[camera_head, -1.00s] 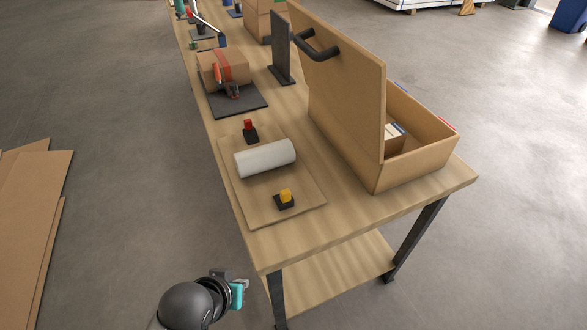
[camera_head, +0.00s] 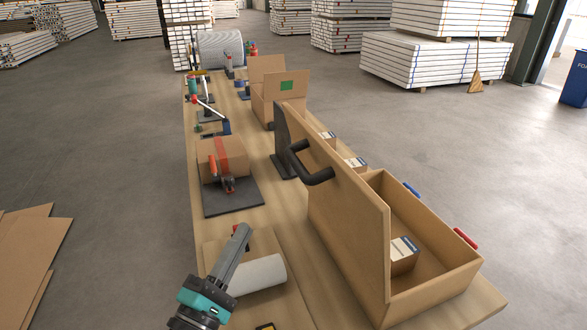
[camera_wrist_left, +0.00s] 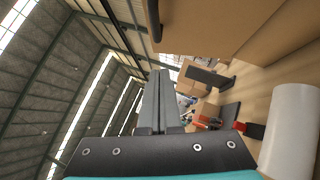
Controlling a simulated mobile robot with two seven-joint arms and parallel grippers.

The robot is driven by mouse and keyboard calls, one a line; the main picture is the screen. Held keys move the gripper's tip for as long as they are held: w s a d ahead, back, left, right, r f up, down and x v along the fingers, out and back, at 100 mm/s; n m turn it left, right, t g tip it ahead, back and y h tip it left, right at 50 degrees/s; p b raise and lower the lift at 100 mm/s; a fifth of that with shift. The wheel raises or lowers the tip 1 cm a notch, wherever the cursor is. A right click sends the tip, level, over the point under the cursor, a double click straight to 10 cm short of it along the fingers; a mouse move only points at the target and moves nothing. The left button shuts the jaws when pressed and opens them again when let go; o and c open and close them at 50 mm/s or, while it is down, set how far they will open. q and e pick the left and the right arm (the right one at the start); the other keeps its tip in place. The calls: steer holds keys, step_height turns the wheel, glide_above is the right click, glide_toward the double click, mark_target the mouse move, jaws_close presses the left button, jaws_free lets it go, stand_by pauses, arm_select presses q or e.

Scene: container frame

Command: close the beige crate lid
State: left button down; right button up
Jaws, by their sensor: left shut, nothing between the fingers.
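The beige crate (camera_head: 449,280) sits on the near right of the workbench. Its lid (camera_head: 345,200) stands upright along the crate's left side, so the crate is open. A dark bar handle (camera_head: 318,175) sticks out to the left from the lid's upper far part. My left gripper (camera_head: 243,229) is shut and empty, above the bench to the left of the lid and apart from it. In the left wrist view its fingers (camera_wrist_left: 156,100) are together, with the lid (camera_wrist_left: 205,25) and its handle (camera_wrist_left: 154,20) above. My right gripper is not in view.
A white roll (camera_head: 262,277) lies below my left gripper. A dark upright plate (camera_head: 282,140) stands just beyond the lid. A taped carton (camera_head: 222,160) with a red-handled tool sits farther left. A small box (camera_head: 403,252) lies inside the crate.

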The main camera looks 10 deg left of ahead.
arm_select(q)
steer(key=d+r+p+x, duration=0.1)
steer(key=d+x, duration=0.1)
steer(key=x, duration=1)
steer(key=shift+s+d+r+p, duration=0.15)
steer(key=shift+s+d+p, duration=0.1)
steer(key=shift+d+p, duration=0.05)
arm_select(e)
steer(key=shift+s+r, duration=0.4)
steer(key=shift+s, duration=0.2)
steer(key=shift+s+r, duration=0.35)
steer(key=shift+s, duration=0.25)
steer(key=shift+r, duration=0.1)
